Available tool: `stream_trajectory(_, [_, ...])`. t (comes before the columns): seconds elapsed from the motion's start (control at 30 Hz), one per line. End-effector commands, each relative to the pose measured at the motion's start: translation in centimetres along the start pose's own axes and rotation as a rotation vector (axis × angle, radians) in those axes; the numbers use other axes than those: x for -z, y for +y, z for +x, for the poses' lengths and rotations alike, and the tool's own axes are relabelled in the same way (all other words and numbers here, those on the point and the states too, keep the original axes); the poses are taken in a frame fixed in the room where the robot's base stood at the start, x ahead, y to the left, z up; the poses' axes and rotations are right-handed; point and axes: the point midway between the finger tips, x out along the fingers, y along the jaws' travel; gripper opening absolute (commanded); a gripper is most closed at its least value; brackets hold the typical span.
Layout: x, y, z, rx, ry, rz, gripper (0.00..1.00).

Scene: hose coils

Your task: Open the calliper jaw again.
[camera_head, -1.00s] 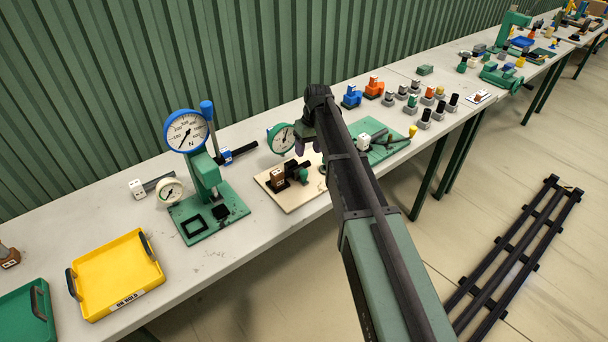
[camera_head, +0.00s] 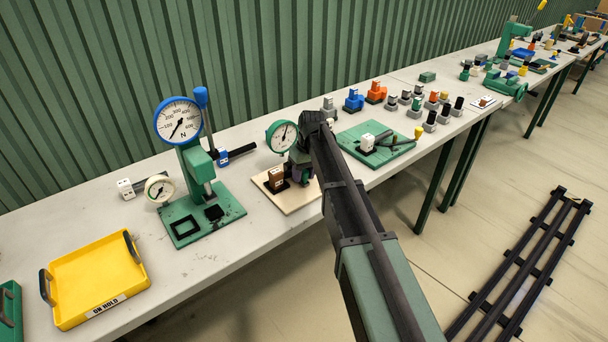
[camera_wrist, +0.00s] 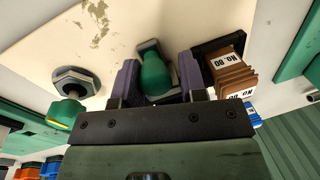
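The calliper fixture stands on a beige board (camera_head: 298,201) in the head view, with a green-rimmed dial gauge (camera_head: 282,136) behind it. A brown block marked "No. 80" (camera_head: 276,176) sits in its black holder, and it also shows in the wrist view (camera_wrist: 232,75). My gripper (camera_wrist: 158,78) points down over the board, its two purple fingers on either side of a green knob (camera_wrist: 154,74). The fingers look apart, with a gap at least on the right. Contact on the left is unclear.
A green plate (camera_head: 388,150) with a white block and yellow-knobbed lever lies just right of the board. A force gauge stand (camera_head: 180,120) is at left, beyond it a yellow tray (camera_head: 95,280). A black nut-like fitting (camera_wrist: 75,82) is on the board.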

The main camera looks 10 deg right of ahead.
Motion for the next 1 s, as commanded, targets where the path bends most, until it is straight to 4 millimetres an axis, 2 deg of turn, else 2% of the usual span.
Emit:
stream_trajectory(0.03, [0.0,0.2,0.0,-0.003,0.000,0.003,0.19])
stream_trajectory(0.17, [0.0,0.3,0.0,-0.004,0.001,0.004,0.00])
stream_trajectory(0.43, [-0.3,0.3,0.0,-0.003,0.001,0.004,0.00])
stream_trajectory(0.7, [-3.6,0.7,-0.1,-0.003,0.000,0.005,0.00])
stream_trajectory(0.93, [-3.7,0.8,-0.1,-0.003,-0.003,0.004,0.00])
stream_trajectory(0.97, [-3.7,0.8,-0.1,-0.003,-0.003,0.004,0.33])
stream_trajectory(1.0, [-3.7,0.8,-0.1,-0.003,-0.003,0.004,0.39])
